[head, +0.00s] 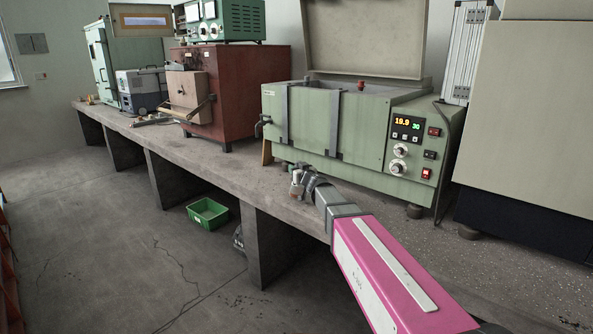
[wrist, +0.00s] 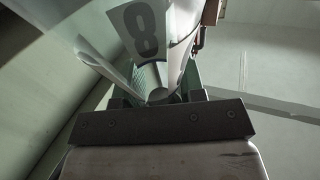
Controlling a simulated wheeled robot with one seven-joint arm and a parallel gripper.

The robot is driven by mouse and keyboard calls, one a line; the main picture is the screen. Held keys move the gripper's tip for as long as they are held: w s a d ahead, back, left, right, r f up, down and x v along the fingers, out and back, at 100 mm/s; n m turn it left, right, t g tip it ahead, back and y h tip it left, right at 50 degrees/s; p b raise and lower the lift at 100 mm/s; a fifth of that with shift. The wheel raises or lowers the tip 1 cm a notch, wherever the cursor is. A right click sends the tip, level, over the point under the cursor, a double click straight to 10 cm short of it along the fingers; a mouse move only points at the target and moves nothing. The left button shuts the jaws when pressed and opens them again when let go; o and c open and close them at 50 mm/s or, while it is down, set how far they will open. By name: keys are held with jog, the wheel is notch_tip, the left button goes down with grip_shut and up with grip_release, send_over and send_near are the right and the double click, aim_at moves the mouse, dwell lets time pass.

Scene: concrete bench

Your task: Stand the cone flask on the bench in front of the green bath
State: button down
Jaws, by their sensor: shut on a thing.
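The cone flask, pale and see-through with a dark "8" on its side, shows in the wrist view (wrist: 142,28), its narrow neck between my fingers. My gripper (wrist: 158,88) is shut on the neck. In the head view my gripper (head: 298,181) is at the front edge of the bench, in front of the green bath (head: 362,163). The flask is small and hard to make out there. I cannot tell whether its base touches the bench. The bath has its lid raised and a lit control panel at its right end.
The concrete bench (head: 224,163) has bare room left of my gripper. A red-brown furnace (head: 252,95) stands farther left, and a large beige machine (head: 530,120) stands at the right. A green crate (head: 208,214) lies on the floor below.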

jog(key=shift+f, duration=0.1)
jog(key=c, duration=0.7)
grip_release()
jog(key=v, duration=1.2)
